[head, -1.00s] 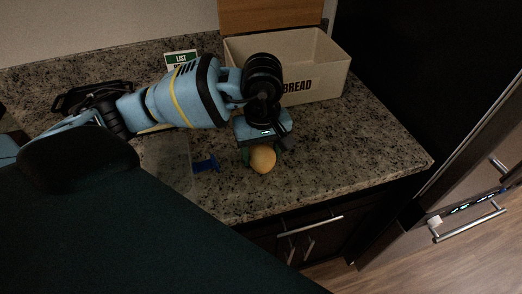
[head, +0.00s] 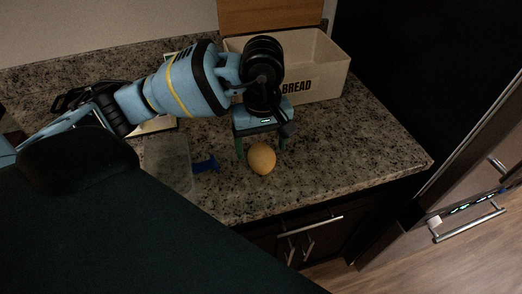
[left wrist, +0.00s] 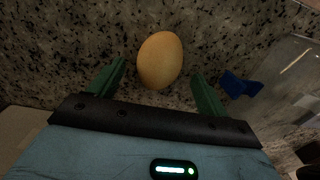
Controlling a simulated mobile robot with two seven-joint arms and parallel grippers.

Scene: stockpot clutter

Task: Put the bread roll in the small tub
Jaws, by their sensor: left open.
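The bread roll (head: 262,158) is a smooth, golden-tan oval lying on the granite counter near its front edge. The left wrist view also shows it (left wrist: 160,60), ahead of and between the lines of the two green fingers. My left gripper (head: 261,148) is open and empty, just behind and above the roll; I see no finger gripping it. What looks like the small tub (head: 168,165) is a clear, see-through container to the left of the roll, partly hidden by dark green in front. Its edge shows at the right of the left wrist view (left wrist: 292,65). My right gripper is not in view.
A small blue piece (head: 206,165) lies between the tub and the roll. A cream bin marked BREAD (head: 318,82) with a wooden lid raised behind it (head: 270,15) stands at the back. The counter right of the roll is clear.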

